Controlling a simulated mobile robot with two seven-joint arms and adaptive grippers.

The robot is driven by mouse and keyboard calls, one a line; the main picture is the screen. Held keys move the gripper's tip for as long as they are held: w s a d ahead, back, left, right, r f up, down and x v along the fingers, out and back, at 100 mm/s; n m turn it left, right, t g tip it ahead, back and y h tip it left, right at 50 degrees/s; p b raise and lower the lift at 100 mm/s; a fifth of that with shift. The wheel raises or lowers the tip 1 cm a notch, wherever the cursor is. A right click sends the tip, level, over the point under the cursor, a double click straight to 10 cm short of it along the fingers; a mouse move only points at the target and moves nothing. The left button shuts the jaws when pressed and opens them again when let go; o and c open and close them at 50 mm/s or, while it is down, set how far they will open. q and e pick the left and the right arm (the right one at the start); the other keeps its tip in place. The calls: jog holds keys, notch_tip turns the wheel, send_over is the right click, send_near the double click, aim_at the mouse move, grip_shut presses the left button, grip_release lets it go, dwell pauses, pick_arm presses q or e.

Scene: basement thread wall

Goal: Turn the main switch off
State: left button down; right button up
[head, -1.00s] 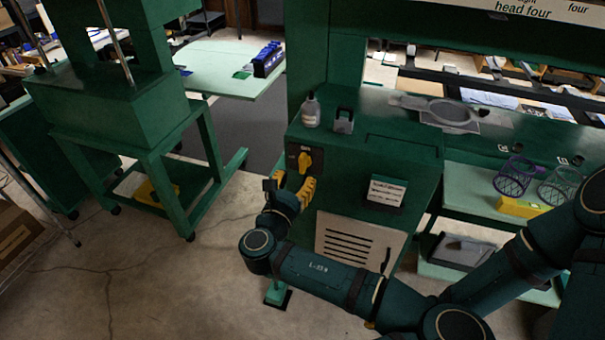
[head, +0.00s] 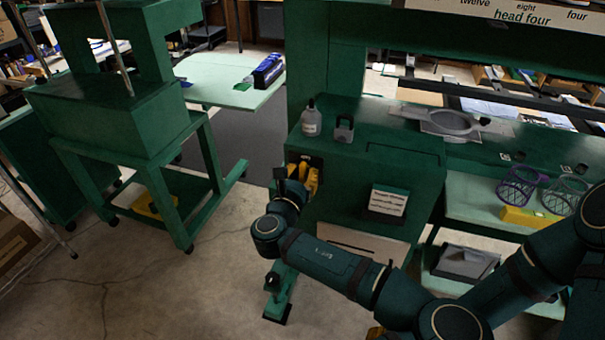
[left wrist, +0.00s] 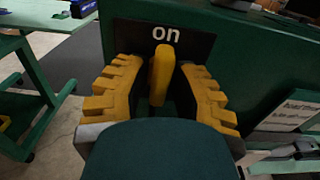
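The main switch's yellow handle (left wrist: 161,75) stands upright on a black plate (left wrist: 195,42) in the left wrist view, just below the white word "on". My left gripper (left wrist: 159,66) is open, with one yellow toothed finger on each side of the handle. In the head view my left gripper (head: 304,178) is at the upper left of the green cabinet's front (head: 345,200) and hides most of the switch. Any "off" word is not visible.
A bottle (head: 311,122) and a padlock-shaped grey object (head: 344,129) stand on the cabinet top. A white label (head: 388,201) is on its front. A green machine stand (head: 115,125) is at left. Wire baskets (head: 517,187) sit on a shelf at right. Floor between is clear.

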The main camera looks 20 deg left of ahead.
pick_arm(q)
jog(key=shift+r, duration=0.1)
jog(key=shift+n, duration=0.3)
jog(key=shift+r+p, duration=0.1)
jog(key=shift+p, duration=0.25)
jog(key=n+p, duration=0.1)
jog(key=n, duration=0.2)
jog(key=shift+n, duration=0.3)
jog(key=n+p, duration=0.1)
jog(key=n, duration=0.1)
jog(key=shift+n, duration=0.4)
jog(key=n+p, duration=0.1)
jog(key=n, duration=0.2)
jog(key=shift+w+a+n, duration=0.1)
jog(key=shift+a+n, duration=0.05)
jog(key=shift+n, duration=0.15)
jog(key=n, duration=0.3)
jog(key=shift+n, duration=2.1)
